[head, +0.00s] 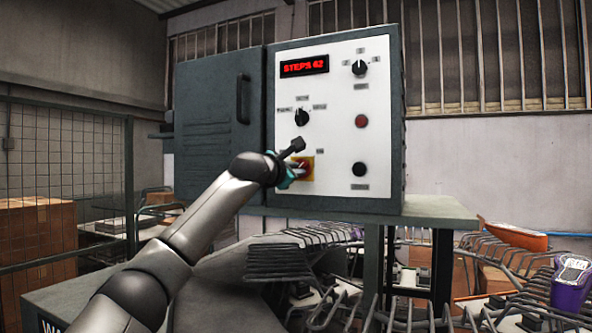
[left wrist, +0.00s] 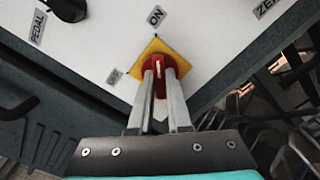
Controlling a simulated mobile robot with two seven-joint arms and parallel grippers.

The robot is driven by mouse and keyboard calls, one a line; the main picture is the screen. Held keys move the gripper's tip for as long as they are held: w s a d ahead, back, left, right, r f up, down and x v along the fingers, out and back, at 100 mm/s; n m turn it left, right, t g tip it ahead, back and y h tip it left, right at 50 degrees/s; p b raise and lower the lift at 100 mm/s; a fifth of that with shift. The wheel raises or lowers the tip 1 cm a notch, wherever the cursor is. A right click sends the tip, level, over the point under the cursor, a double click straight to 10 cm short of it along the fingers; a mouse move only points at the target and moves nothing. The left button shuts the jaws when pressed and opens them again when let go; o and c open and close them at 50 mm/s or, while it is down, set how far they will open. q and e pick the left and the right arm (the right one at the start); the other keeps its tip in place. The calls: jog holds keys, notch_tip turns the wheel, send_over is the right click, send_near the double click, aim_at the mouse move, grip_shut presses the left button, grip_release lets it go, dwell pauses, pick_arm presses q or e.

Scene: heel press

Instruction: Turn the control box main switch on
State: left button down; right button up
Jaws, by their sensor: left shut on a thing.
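The control box (head: 335,130) has a white front panel and a grey side. Its main switch (head: 306,165) is a red knob on a yellow plate, low on the left of the panel. My left gripper (head: 294,174) is at this switch, partly covering it. In the left wrist view, the two fingers (left wrist: 159,82) are shut on the red knob (left wrist: 159,74), one on each side. A pale mark on the knob runs upward in that view, roughly toward the "ON" label (left wrist: 155,17). My right gripper is not in view.
Above are a red display reading "STEPS 62" (head: 304,66) and black selector knobs (head: 359,68) (head: 301,117). A red button (head: 361,121) and a black button (head: 360,169) are at right. Metal racks (head: 310,240) crowd the lower right, with a purple device (head: 571,285).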

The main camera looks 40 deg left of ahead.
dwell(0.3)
pick_arm(q)
jog(key=c, duration=0.9)
grip_release()
jog(key=shift+o, duration=0.2)
jog(key=b+v, duration=0.7)
jog(key=v, duration=0.8)
jog(key=shift+s, duration=0.15)
